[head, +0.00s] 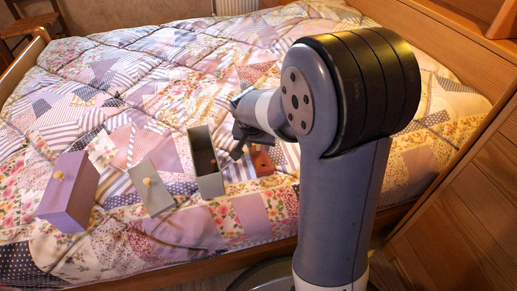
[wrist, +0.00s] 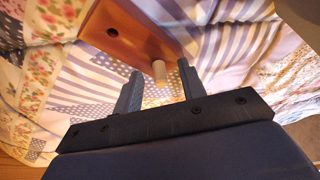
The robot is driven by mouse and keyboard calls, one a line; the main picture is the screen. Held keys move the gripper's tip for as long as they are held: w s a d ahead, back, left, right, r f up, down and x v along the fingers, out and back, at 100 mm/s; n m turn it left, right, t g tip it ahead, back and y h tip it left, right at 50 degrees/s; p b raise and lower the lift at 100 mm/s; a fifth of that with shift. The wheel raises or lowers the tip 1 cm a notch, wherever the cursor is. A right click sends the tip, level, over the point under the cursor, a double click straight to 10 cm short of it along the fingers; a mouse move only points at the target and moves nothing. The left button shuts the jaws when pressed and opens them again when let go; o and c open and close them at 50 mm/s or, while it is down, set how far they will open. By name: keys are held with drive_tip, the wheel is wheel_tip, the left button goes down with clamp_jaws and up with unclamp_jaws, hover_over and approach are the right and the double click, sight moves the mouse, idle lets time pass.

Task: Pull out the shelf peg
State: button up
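The shelf peg (wrist: 159,72) is a short, pale round pin. It sticks out of a reddish-brown wooden block (wrist: 128,32) that has a dark round hole at its left. In the head view the small wooden block (head: 263,162) lies on the quilt, partly behind my gripper (head: 240,146). In the wrist view my gripper (wrist: 159,72) is open, with one finger on each side of the peg's end and a gap on both sides. I cannot tell how deep the peg sits between the fingers.
A grey open box (head: 206,165) stands just left of the wooden block. A grey panel with a round knob (head: 150,190) and a purple box with a knob (head: 68,193) are farther left. All rest on the patchwork quilt (head: 160,85). Wooden drawers (head: 465,215) are at the right.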

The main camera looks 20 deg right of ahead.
drive_tip(key=shift+r, duration=0.1)
clamp_jaws()
idle(0.3)
